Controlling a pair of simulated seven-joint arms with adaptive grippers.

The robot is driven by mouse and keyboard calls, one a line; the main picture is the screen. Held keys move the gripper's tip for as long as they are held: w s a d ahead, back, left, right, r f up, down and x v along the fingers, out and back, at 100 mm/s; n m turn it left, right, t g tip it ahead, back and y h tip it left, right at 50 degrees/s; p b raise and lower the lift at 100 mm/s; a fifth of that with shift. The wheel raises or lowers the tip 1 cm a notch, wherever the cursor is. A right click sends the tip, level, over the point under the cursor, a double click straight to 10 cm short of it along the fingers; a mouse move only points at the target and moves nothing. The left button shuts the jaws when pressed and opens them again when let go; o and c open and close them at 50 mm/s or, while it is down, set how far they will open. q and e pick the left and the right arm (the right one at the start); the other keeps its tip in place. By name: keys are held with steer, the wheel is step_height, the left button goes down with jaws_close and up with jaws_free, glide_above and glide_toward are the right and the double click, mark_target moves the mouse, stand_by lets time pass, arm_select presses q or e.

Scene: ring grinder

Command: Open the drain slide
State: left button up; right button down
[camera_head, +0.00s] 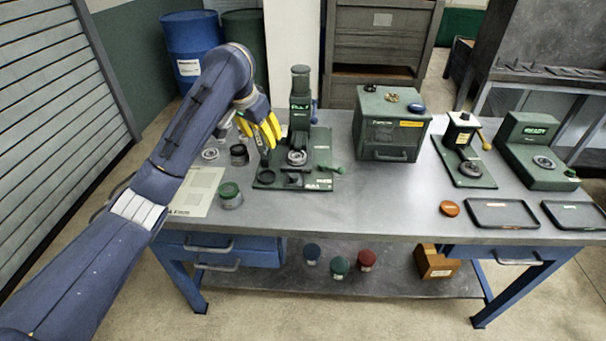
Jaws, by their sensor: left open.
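The ring grinder (320,155) is a dark green machine with an upright column and a flat base plate, left of centre on the bench. A round metal ring (296,157) sits at the middle of its base. A green knobbed part (335,169) sticks out at the base's right front. I cannot tell which part is the drain slide. My left gripper (262,134), with yellow fingers, is open above the left back of the grinder's base, just left of the column. I cannot tell whether it touches anything. My right gripper is out of view.
A green-lidded jar (230,194), a dark jar (239,154) and a printed sheet (197,190) lie left of the grinder. A green box (391,130) and two more green machines stand to the right. Two dark trays (503,213) lie at the right front. The bench's front middle is clear.

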arm_select(q)
steer(key=s+d+m+g+h, duration=0.1)
steer(key=s+d+m, duration=0.1)
steer(key=s+d, duration=0.1)
glide_toward(295, 175)
steer(key=x, duration=0.9)
steer(key=shift+f, duration=0.1)
stand_by(0.4)
jaws_close()
stand_by(0.4)
jaws_free()
steer(key=v, duration=1.2)
steer(key=shift+a, duration=0.2)
